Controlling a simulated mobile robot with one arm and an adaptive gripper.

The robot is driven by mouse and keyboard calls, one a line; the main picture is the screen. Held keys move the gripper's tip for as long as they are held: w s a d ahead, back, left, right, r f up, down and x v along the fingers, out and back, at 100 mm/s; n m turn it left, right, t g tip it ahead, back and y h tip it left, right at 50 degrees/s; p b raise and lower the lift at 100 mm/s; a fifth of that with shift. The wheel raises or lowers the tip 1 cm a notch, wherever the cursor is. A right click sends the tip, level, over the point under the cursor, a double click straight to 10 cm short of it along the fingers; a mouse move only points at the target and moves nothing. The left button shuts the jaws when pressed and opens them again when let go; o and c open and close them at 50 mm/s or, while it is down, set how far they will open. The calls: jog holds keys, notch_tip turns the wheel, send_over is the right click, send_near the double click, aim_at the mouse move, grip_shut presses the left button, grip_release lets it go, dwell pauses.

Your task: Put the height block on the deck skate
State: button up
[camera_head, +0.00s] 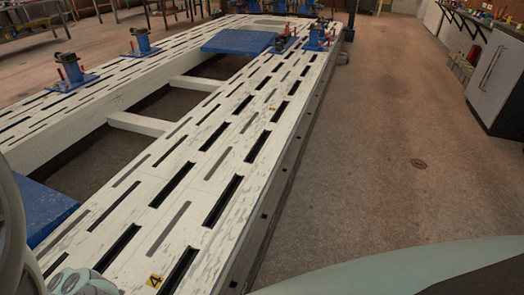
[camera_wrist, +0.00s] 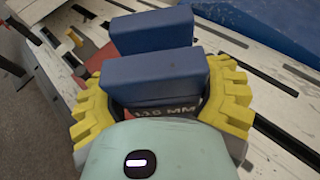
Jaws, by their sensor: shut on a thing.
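In the wrist view, the yellow fingers of my gripper (camera_wrist: 165,72) close around the height block from both sides. The height block (camera_wrist: 155,76) has two blue upright parts and a dark face with pale lettering ending in "MM". Part of it is hidden between the fingers and by the pale green gripper body. A red piece (camera_wrist: 97,57) shows just behind and left of it, with round metal parts beside it. I cannot tell whether this is the deck skate, or whether the block touches it. My gripper's fingers do not show in the head view.
The long white slotted bench (camera_head: 215,150) has open gaps between its rails. A blue plate (camera_head: 45,212) lies near left, another (camera_head: 238,42) farther back. Blue-and-red clamps (camera_head: 70,73) stand along the left rail and at the far right (camera_head: 318,36). The floor (camera_head: 400,130) at right is clear.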

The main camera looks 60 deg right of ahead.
jog(key=s+a+f+n+g+y+b, duration=0.2)
jog(key=s+a+f+n+g+b, duration=0.25)
jog(key=s+f+b, duration=0.55)
jog(key=shift+g, duration=0.25)
jog(key=shift+w+a+f+b, duration=1.05)
jog(key=shift+w+a+b, duration=0.6)
jog(key=shift+a, duration=0.55)
jog(key=shift+w+a+f+b, duration=1.05)
jog(key=shift+w+a+b, duration=0.6)
jog(key=shift+a, duration=0.55)
jog(key=shift+w+a+f+b, duration=1.05)
jog(key=shift+w+a+b, duration=0.55)
jog(key=shift+a, duration=0.6)
jog(key=shift+r, duration=0.1)
jog(key=o, duration=1.3)
